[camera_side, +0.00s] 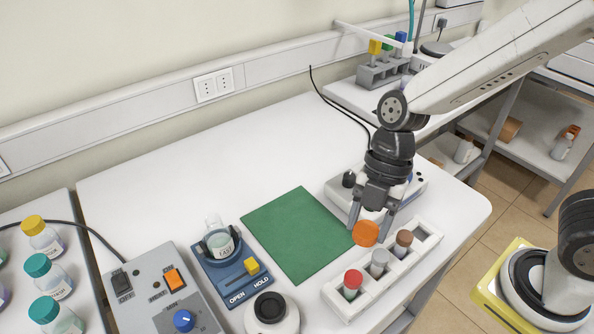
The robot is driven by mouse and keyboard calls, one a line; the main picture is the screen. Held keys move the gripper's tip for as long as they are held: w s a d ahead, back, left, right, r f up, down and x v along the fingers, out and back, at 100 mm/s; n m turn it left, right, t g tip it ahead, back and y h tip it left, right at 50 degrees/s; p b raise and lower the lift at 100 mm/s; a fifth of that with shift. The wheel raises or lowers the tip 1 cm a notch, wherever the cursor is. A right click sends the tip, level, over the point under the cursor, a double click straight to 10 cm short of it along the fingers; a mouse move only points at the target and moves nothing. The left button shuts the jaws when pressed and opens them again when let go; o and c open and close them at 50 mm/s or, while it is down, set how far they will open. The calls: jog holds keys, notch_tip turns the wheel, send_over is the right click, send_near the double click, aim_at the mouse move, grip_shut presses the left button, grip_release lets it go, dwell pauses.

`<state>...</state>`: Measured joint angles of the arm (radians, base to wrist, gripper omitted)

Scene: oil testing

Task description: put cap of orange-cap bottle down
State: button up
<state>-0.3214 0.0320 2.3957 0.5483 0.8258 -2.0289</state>
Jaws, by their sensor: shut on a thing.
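My gripper (369,224) points down and is shut on the orange cap (366,234), which shows between its fingertips. The cap appears to be held above the table, in front of the white rack's back edge; its exact height is hard to tell. An open-topped clear bottle (219,243) with a white label stands upright in the blue holder (226,273) left of the green mat (290,232). No cap shows on this bottle. My gripper is to the right of the bottle, just past the mat's right edge.
The white rack (335,299) holds vials with red, grey and brown caps, close to my gripper. A grey device (340,188) stands behind it. A control box (150,290) and a round white item (272,318) are at the front. The green mat is bare.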

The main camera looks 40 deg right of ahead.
jog(key=shift+s+d+f+n+g, duration=0.25)
jog(key=shift+s+n, duration=0.15)
jog(key=shift+n, duration=0.2)
jog(key=shift+s+d+f+n+g, duration=0.1)
jog(key=shift+s+d+n+g, duration=0.1)
jog(key=shift+s+n, duration=0.3)
jog(key=shift+w, duration=0.2)
jog(key=shift+w+a+f, duration=0.2)
jog(key=shift+w, duration=0.2)
jog(key=shift+w+a+f, duration=0.15)
jog(key=shift+w, duration=0.2)
send_over(298, 256)
jog(key=s+d, duration=0.3)
jog(key=s, duration=0.1)
notch_tip(298, 256, down, 4)
jog(key=w+f, duration=0.1)
jog(key=w+a+f, duration=0.1)
jog(key=w+f, duration=0.1)
jog(key=shift+w+a+f, duration=0.2)
jog(key=shift+a+f, duration=0.05)
jog(key=shift+f, duration=0.05)
jog(key=shift+w+a+f+h, duration=0.2)
jog(key=shift+w+f+h, duration=0.1)
jog(key=shift+w+f, duration=0.15)
jog(key=shift+f, duration=0.15)
jog(key=shift+w+f, duration=0.15)
jog(key=shift+f, duration=1.6)
